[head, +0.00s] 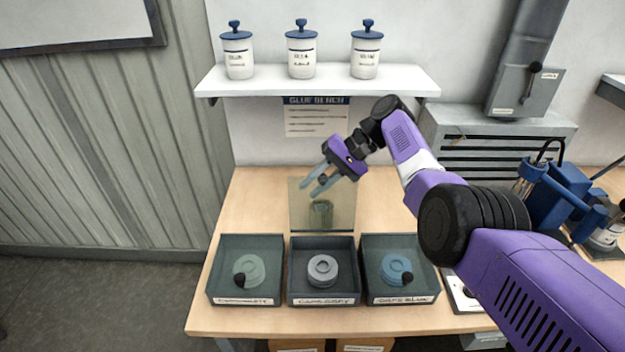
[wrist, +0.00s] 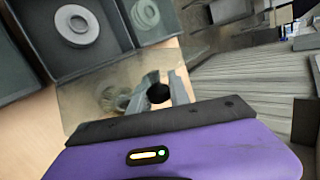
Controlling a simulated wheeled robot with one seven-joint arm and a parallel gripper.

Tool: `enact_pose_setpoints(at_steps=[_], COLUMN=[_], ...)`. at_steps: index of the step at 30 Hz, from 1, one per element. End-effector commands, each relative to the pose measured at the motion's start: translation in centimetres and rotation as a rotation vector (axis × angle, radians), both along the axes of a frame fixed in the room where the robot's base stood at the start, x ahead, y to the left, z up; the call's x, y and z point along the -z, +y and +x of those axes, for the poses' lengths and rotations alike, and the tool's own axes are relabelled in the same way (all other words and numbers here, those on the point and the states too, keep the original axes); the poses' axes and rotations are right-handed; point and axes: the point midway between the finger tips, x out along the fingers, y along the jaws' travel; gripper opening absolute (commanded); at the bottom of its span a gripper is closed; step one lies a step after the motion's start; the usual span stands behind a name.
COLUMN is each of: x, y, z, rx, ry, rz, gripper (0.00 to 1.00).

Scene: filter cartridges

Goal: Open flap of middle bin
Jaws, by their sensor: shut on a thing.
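The middle bin (head: 293,262) is a dark tray with a label on its front, and a grey cap (head: 322,270) lies uncovered in it. Its clear, tinted flap (head: 342,196) stands raised, roughly upright, behind the bin. My gripper (head: 312,190) is at the flap's upper part. In the wrist view, the fingers of my gripper (wrist: 158,92) are shut on the flap's round black knob (wrist: 158,93). The flap shows there as a see-through sheet (wrist: 85,88), with the bin (wrist: 100,58) and its cap (wrist: 77,26) beyond.
The left bin (head: 214,262) and right bin (head: 371,262) have their flaps down, each with a black knob near the front. A shelf (head: 320,82) with three lidded jars is above. Blue equipment (head: 560,195) stands at the right. Bare bench lies left of the raised flap.

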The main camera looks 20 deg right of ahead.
Motion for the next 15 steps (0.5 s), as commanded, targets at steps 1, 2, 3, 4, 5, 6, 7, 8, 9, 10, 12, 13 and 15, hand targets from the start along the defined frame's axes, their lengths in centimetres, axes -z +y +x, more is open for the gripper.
enact_pose_setpoints(at_steps=[1,2,3,4,5,6,7,8,9,10,12,13,15], x=[0.09,0.11,0.12,0.12,0.14,0.14,0.14,0.15,0.15,0.16,0.17,0.17,0.17], y=[0.1,0.1,0.1,0.1,0.1,0.11,0.11,0.11,0.11,0.12,0.12,0.12,0.11], z=[-0.04,-0.06,-0.08,-0.08,-0.09,-0.08,-0.08,-0.08,-0.08,-0.08,-0.08,-0.08,-0.08], rx=[-0.001,-0.001,-0.001,-0.001,-0.001,-0.001,-0.001,-0.001,0.0,0.0,0.0,0.0,-0.001], ry=[0.002,0.003,0.005,0.005,0.005,0.005,0.005,0.005,0.004,0.004,0.004,0.004,0.005], rz=[0.001,0.001,0.002,0.002,0.002,0.002,0.002,0.002,0.001,0.001,0.001,0.001,0.002], gripper=[0.0,0.0,0.0,0.0,0.0,0.0,0.0,0.0,0.0,0.0,0.25,0.31,0.44])
